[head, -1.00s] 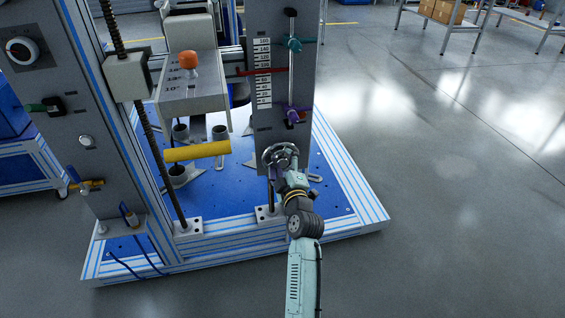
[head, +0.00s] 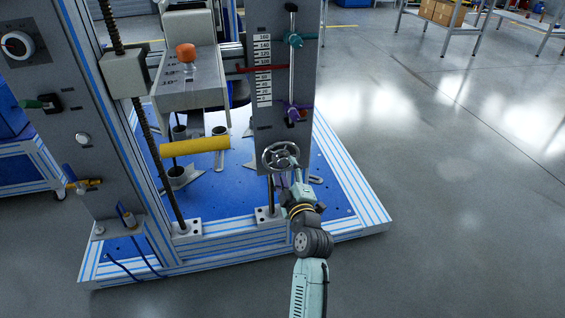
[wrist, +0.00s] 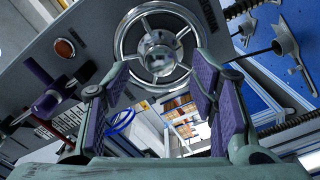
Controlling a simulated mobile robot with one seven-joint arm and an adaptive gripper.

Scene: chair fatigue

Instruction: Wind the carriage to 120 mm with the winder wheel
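The winder wheel (head: 281,156) is a shiny metal handwheel with spokes, low on the grey panel. It fills the top middle of the wrist view (wrist: 158,52). My gripper (head: 292,176) is just in front of the wheel's lower right side. In the wrist view its purple-padded fingers (wrist: 160,68) are spread apart, with the wheel's lower part in the gap or just beyond; contact cannot be told. A white number scale (head: 264,88) runs up the panel. A red pointer (head: 254,69) crosses it below the upper numbers; the exact reading is too small to tell.
A teal clamp (head: 293,40) and a purple clamp (head: 296,113) sit on a rod right of the scale. The blue base plate (head: 235,205) lies below. Open floor is at the right.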

